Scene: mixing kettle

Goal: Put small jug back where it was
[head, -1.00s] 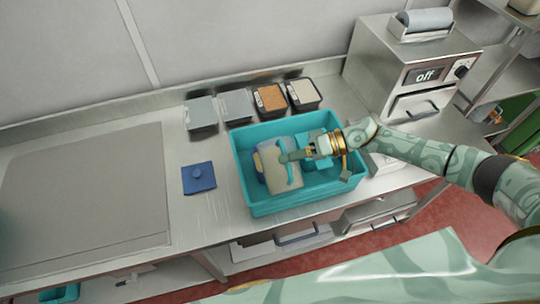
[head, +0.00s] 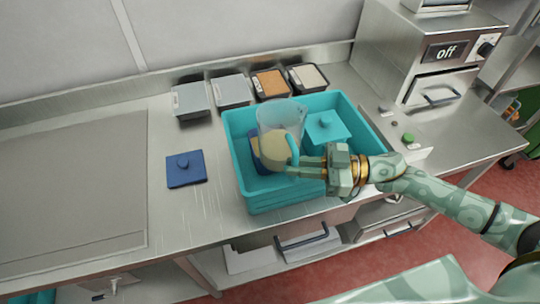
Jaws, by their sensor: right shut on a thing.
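The small jug (head: 272,145) is clear, with beige contents in its lower part and a teal handle. It stands nearly upright in or just above the left part of the teal crate (head: 285,199); I cannot tell if its base touches anything. My right gripper (head: 296,167) reaches in from the right and is shut on the jug's handle. A blue thing in the crate is partly hidden behind the jug. A teal lid-like piece with a knob (head: 325,127) is in the crate's right part. My left gripper is not in view.
A blue lid with a knob (head: 186,170) lies on the steel counter left of the crate. Several small containers, one with orange contents (head: 270,83), line the back. A machine reading "off" (head: 445,52) stands at right.

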